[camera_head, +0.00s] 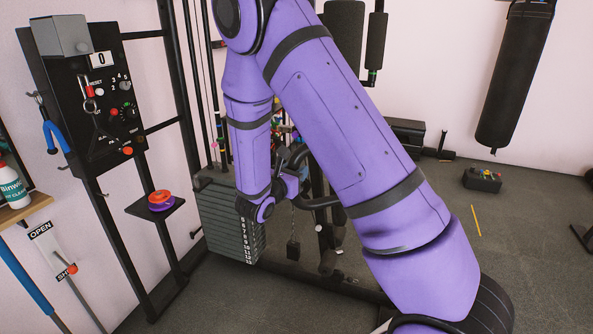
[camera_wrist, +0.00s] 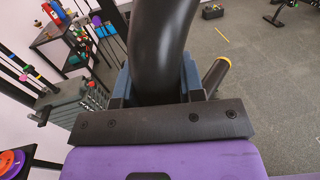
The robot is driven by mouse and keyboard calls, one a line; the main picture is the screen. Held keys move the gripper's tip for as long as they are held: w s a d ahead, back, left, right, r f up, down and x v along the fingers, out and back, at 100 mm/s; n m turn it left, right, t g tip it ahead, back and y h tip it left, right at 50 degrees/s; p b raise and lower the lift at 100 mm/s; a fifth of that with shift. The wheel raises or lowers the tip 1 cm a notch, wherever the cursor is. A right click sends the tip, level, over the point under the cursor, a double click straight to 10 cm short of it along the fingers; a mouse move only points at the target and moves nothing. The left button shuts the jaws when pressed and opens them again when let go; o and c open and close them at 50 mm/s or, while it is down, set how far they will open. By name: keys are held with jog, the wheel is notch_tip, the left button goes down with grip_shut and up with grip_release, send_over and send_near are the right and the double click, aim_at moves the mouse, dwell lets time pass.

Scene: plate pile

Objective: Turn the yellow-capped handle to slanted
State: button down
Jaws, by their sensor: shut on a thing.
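In the wrist view, my gripper (camera_wrist: 158,88) is shut on a thick, curved black bar (camera_wrist: 163,40) that rises between its blue-grey jaws. A short black tube with a yellow rim at its end, the yellow-capped handle (camera_wrist: 215,76), sticks out slanted just right of the jaws. Whether the tube and the gripped bar are one piece is hidden behind the jaws. In the head view, black curved bars (camera_head: 322,203) show beside my wrist (camera_head: 284,187), partly behind my purple arm. I cannot make out the yellow cap there.
A grey weight stack (camera_head: 232,222) stands just left of my wrist. A black panel with dials (camera_head: 105,95) and a small shelf with an orange and purple disc (camera_head: 161,200) are farther left. A punching bag (camera_head: 515,75) hangs at right; the floor at right is mostly clear.

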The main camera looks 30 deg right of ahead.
jog(key=shift+s+a, duration=0.1)
jog(key=shift+a, duration=0.1)
dwell(0.3)
jog(key=c, duration=0.7)
grip_release()
jog(key=shift+c, duration=0.2)
jog(key=v, duration=1.1)
